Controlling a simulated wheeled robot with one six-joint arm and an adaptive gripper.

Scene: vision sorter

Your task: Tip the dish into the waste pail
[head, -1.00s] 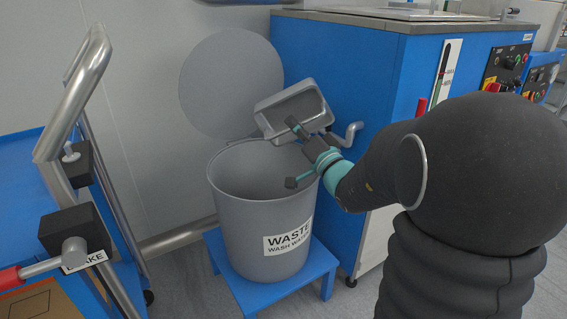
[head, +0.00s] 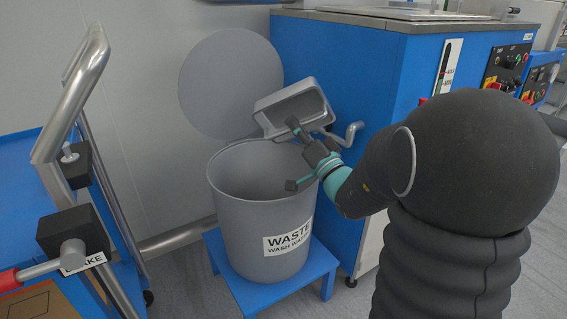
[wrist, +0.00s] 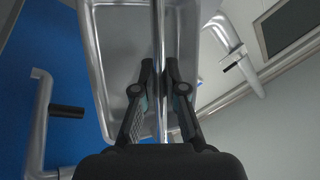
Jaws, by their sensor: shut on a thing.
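A grey metal dish (head: 294,106) is tilted above the back right rim of the waste pail (head: 232,182). The pail is grey, open at the top, labelled "WASTE WASH WATER". My gripper (head: 304,157) is over the right side of the pail, beside the dish. No liquid or contents show in the dish. The bottom of the pail is hidden.
The pail stands on a blue stool (head: 262,292). A round grey lid (head: 226,80) is behind it against the wall. A blue machine (head: 340,65) stands close at the right, with a metal pipe (head: 354,130). A blue cart (head: 20,170) with a handle rail is at the left.

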